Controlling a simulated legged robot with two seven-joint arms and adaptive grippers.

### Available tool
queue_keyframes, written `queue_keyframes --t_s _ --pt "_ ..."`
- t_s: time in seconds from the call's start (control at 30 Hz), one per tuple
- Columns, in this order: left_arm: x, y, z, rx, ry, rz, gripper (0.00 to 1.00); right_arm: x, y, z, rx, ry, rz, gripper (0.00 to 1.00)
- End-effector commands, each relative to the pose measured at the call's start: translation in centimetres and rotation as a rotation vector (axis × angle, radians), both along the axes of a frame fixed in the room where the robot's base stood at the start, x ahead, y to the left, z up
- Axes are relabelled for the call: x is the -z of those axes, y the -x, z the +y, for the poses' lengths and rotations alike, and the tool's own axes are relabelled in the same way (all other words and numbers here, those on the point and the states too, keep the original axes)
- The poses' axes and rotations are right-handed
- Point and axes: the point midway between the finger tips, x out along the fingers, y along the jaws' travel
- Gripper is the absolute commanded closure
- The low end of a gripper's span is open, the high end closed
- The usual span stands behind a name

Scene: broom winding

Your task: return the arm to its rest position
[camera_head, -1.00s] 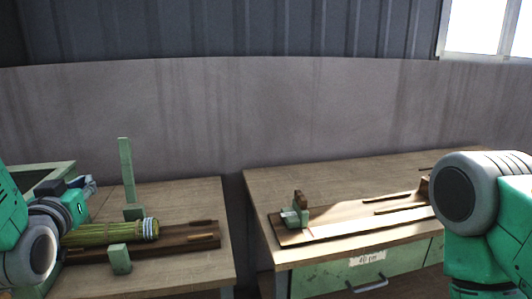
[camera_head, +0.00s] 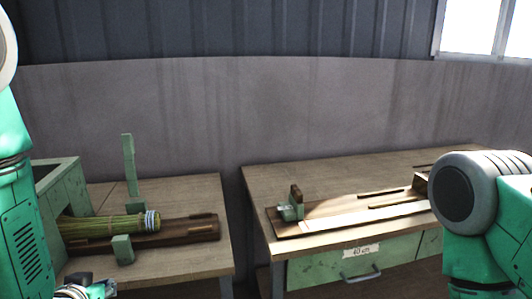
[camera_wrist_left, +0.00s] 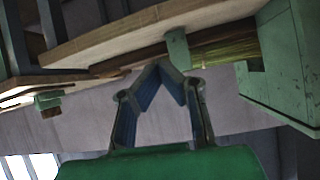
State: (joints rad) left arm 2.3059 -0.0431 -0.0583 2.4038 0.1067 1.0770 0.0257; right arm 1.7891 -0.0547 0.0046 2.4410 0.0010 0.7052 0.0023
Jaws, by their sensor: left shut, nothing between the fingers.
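My left arm comes down the left edge of the head view, with my left gripper (camera_head: 82,288) low at the bottom left corner, partly cut off. In the left wrist view, the left gripper (camera_wrist_left: 160,72) has its blue-lined fingers meeting at the tips, with nothing between them. It is apart from the green broom bundle (camera_head: 105,228), which lies on a dark wooden board on the left table. The bundle also shows in the left wrist view (camera_wrist_left: 220,56). My right arm shows at the right edge of the head view; its gripper is out of view.
A green upright post (camera_head: 129,165) and a small green block (camera_head: 122,249) stand by the bundle. A green box (camera_head: 62,180) is at the left. The right table (camera_head: 330,175) holds a long board (camera_head: 340,222) with a clamp (camera_head: 290,208). A gap separates the tables.

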Motion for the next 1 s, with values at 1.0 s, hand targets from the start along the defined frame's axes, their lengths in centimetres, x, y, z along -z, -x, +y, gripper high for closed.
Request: queue_keyframes --t_s 1.0 --pt "21.4 26.9 -4.6 0.132 0.085 0.934 1.00 0.0 0.0 0.0 0.000 0.000 0.000 1.00"
